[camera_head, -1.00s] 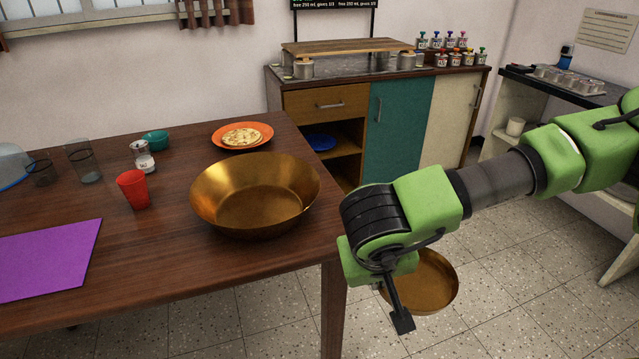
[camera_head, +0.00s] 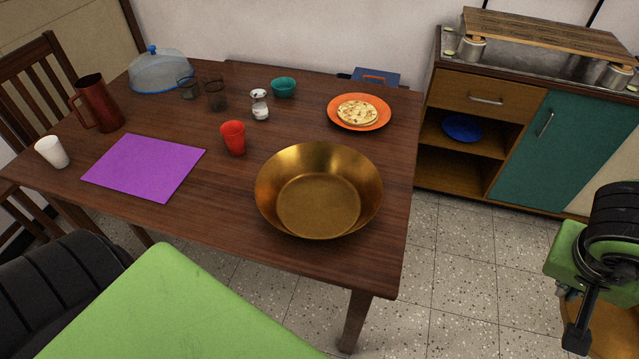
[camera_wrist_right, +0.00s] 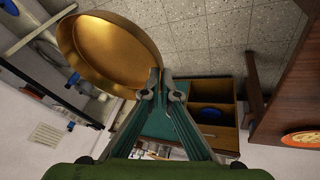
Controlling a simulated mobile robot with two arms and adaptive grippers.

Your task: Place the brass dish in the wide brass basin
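The wide brass basin (camera_head: 318,200) stands upright and empty near the front right corner of the wooden table. My right gripper (camera_head: 577,338) is at the right edge of the head view, off the table and above the floor. It holds the brass dish (camera_head: 615,335), which is partly cut off by the frame there. In the right wrist view, my right gripper (camera_wrist_right: 160,82) has its fingers closed at the rim of the brass dish (camera_wrist_right: 108,50). The dish looks empty. My left gripper is not in view; green and black parts of my arm fill the lower left of the head view.
Near the basin stand a red cup (camera_head: 233,138) and an orange plate (camera_head: 359,112) with flatbread. A purple mat (camera_head: 145,167), a dark red jug (camera_head: 97,103) and a white cup (camera_head: 52,152) are further left. A cabinet (camera_head: 560,150) stands behind right. Open floor separates dish and table.

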